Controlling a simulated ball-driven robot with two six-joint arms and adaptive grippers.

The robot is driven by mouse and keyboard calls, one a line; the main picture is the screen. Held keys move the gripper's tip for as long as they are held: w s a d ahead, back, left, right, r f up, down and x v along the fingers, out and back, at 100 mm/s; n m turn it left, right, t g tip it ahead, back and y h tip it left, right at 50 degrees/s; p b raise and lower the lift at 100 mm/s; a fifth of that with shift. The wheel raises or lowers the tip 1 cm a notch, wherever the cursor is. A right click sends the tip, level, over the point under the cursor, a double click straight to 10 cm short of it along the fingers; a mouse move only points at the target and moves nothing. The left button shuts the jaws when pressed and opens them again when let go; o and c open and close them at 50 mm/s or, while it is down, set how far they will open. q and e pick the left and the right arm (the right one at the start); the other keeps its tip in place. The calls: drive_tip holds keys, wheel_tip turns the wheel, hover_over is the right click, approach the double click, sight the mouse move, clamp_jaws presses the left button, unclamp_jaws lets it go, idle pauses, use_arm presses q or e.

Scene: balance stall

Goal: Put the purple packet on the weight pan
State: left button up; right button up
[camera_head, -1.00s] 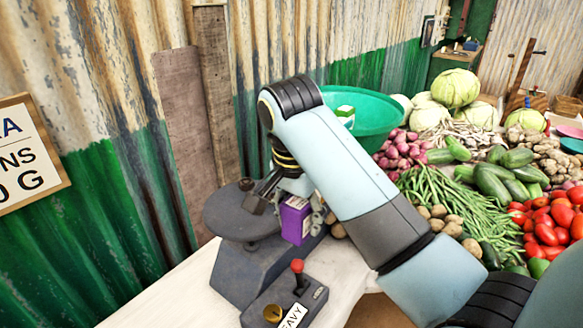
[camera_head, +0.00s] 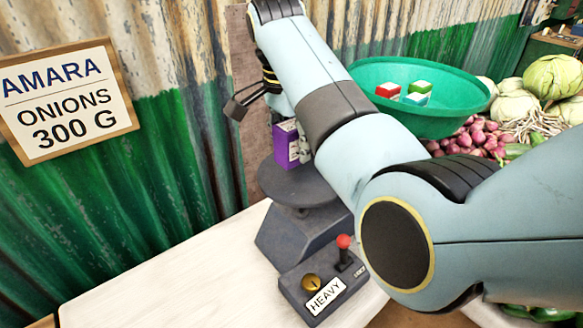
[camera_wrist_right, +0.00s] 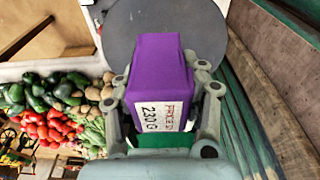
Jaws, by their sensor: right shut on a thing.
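The purple packet (camera_head: 284,146) with a white label is over the back part of the round dark grey weight pan (camera_head: 300,192) in the head view. I cannot tell if its base touches the pan. My right gripper (camera_wrist_right: 160,78) is shut on the packet (camera_wrist_right: 158,52), one finger on each side, in the right wrist view. The grey pan (camera_wrist_right: 122,32) lies beyond the packet there. In the head view my right arm hides most of the gripper. My left gripper is out of view.
A green basin (camera_head: 390,120) with small red, green and teal boxes stands right of the pan, behind my arm. A box with a red-knobbed lever (camera_head: 343,243) and a HEAVY label sits in front. A sign (camera_head: 66,100) hangs on the left wall. The white counter's left part is clear.

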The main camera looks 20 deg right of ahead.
sight(291, 177)
drive_tip(key=shift+w+a+f, duration=0.15)
drive_tip(key=shift+w+f, duration=0.15)
drive_tip(key=shift+f, duration=0.2)
wheel_tip(291, 177, down, 3)
drive_tip(key=shift+f, duration=0.15)
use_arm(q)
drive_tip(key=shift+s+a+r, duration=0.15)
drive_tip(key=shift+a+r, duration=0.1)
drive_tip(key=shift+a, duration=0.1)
use_arm(e)
drive_tip(key=shift+f, duration=0.15)
